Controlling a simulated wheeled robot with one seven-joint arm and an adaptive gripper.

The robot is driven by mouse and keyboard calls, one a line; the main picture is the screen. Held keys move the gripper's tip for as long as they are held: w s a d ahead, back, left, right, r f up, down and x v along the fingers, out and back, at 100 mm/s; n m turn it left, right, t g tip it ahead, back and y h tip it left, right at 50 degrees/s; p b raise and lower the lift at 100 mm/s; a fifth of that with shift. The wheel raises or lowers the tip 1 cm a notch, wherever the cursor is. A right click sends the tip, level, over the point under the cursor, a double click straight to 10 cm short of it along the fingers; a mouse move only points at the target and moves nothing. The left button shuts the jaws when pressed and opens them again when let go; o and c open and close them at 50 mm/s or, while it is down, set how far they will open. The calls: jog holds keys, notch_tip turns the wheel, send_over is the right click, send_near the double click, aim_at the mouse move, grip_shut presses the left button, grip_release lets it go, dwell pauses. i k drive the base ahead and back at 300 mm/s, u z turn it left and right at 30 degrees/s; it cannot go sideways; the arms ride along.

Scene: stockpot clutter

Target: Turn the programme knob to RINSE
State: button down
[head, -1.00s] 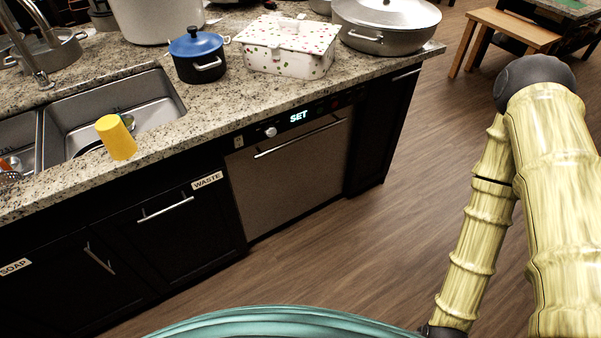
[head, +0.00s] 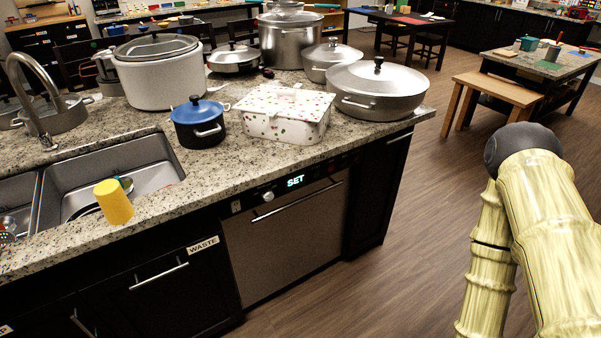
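The programme knob (head: 268,197) is a small round silver knob on the dark control strip of the dishwasher (head: 285,240), just under the counter edge. A lit display (head: 296,181) beside it reads SET. The knob's pointer and any RINSE mark are too small to read. The dishwasher door looks shut, with a long bar handle (head: 298,203) across its top. My arm shows at the right of the head view, well apart from the dishwasher. My gripper is not in view.
The granite counter (head: 240,160) overhangs the panel. On it stand a blue-lidded pot (head: 199,125), a spotted box (head: 287,115), a large silver pan (head: 377,92) and a yellow cup (head: 113,202) by the sink. The wooden floor before the dishwasher is clear; a bench (head: 499,85) stands right.

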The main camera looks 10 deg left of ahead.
aim_at(268, 194)
jog(key=z, duration=1)
jog(key=k, duration=0.65)
jog(key=u, duration=1.35)
jog(key=i, duration=0.5)
